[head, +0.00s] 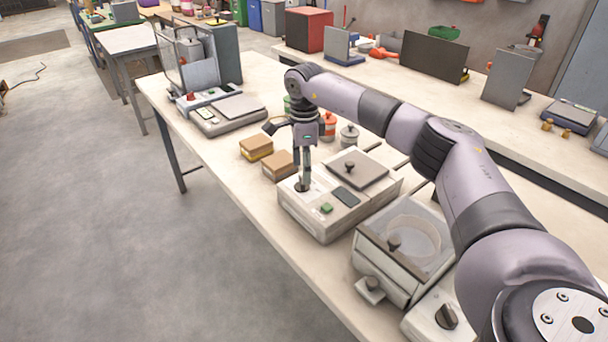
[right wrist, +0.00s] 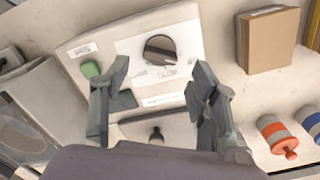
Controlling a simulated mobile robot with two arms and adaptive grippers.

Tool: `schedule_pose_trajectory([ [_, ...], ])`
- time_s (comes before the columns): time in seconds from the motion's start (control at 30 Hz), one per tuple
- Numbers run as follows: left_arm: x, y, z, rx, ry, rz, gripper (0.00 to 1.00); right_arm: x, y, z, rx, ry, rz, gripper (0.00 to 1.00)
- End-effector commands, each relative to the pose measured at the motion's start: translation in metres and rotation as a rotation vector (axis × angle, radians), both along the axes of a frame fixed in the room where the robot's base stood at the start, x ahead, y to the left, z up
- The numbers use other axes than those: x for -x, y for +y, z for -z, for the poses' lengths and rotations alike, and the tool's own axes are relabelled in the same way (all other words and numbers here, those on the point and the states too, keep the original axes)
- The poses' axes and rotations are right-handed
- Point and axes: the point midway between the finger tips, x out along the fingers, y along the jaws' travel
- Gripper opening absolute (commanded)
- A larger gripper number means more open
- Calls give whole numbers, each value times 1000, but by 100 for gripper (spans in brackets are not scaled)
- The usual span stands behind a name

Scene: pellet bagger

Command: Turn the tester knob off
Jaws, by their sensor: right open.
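The tester (head: 318,222) is a pale box on the bench with a hinged-looking lid, a dark display and a green button (head: 326,208). Its dark round knob (head: 301,187) sits at the left of the top panel, partly hidden by my right gripper (head: 303,180) in the head view. In the right wrist view the knob (right wrist: 160,50) shows clearly on a white label plate, beyond the fingertips. My right gripper (right wrist: 162,82) is open and empty, pointing down over the panel, its fingers apart and not around the knob. My left gripper is not in view.
Two brown boxes (head: 278,165) (head: 256,147) and orange and grey lidded jars (head: 328,126) (head: 349,136) stand close behind the tester. A clear-lidded machine (head: 402,245) stands close in front. A scale (head: 222,113) is farther back.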

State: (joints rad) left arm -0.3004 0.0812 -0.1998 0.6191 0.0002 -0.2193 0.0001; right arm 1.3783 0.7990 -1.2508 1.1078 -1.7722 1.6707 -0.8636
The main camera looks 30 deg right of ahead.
Motion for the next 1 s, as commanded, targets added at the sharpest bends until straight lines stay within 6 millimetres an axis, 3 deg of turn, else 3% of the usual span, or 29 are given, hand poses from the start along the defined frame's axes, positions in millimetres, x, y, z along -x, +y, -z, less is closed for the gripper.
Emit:
schedule_pose_trajectory([
  [0.2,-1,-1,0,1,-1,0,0,-1,0,-50,0,-5,1,55],
  [0.4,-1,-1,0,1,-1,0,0,-1,0,-78,0,-3,1,55],
  [1.0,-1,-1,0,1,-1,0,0,0,0,-86,0,0,0,55],
])
